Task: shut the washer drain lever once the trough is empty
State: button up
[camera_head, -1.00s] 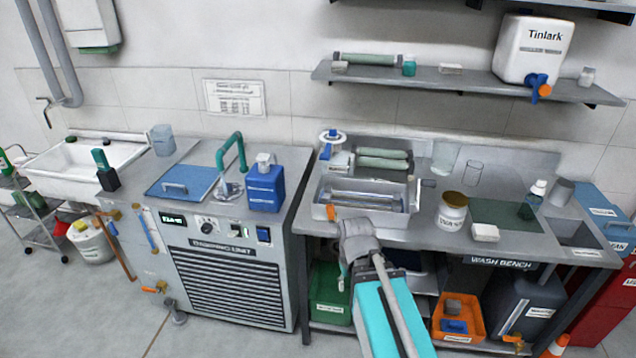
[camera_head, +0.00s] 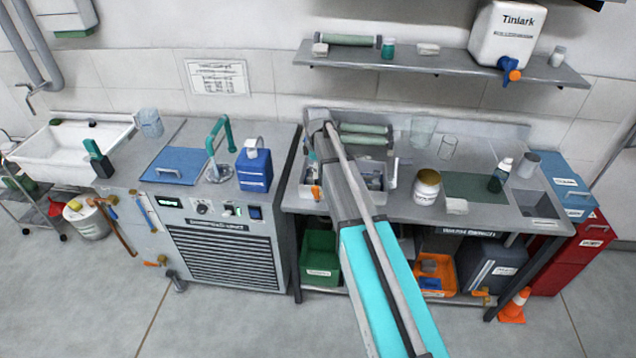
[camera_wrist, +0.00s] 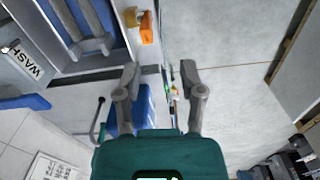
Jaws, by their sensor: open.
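The wash trough (camera_head: 303,189) is a metal tray on the bench, largely hidden behind my arm in the head view. In the wrist view its blue-tinted inside and grey rollers show at top left, with its rim (camera_wrist: 105,62) below; I cannot tell whether liquid is in it. The orange drain lever (camera_head: 316,192) is at the trough's front face. In the wrist view the lever (camera_wrist: 147,28) sits beside a brass-coloured fitting, beyond my fingertips and apart from them. My gripper (camera_wrist: 160,82) is open with nothing between its fingers; my arm hides it in the head view.
A white jar (camera_head: 427,188) and a dark green mat (camera_head: 477,187) are right of the trough. The degreasing unit (camera_head: 222,252) stands to the left with a blue jug (camera_head: 254,170) on top. Green (camera_head: 320,258) and orange (camera_head: 437,270) bins sit below the bench.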

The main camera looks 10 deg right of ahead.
aim_at(316, 188)
jog(key=shift+w+a+r+n+p, duration=0.15)
jog(key=shift+w+r+n, duration=0.2)
jog(key=shift+w, duration=0.25)
jog(key=shift+w+d+r+n+p, duration=0.15)
jog(key=shift+w+r+n, duration=0.15)
jog(key=shift+w, duration=0.25)
jog(key=shift+a+f, duration=0.1)
jog(key=shift+f, duration=0.05)
notch_tip(316, 188, down, 14)
jog(key=b, duration=1.3)
jog(key=shift+r+b, duration=0.25)
jog(key=shift+b, duration=0.15)
jog(key=shift+c, duration=0.2)
jog(key=shift+s, duration=0.1)
grip_shut()
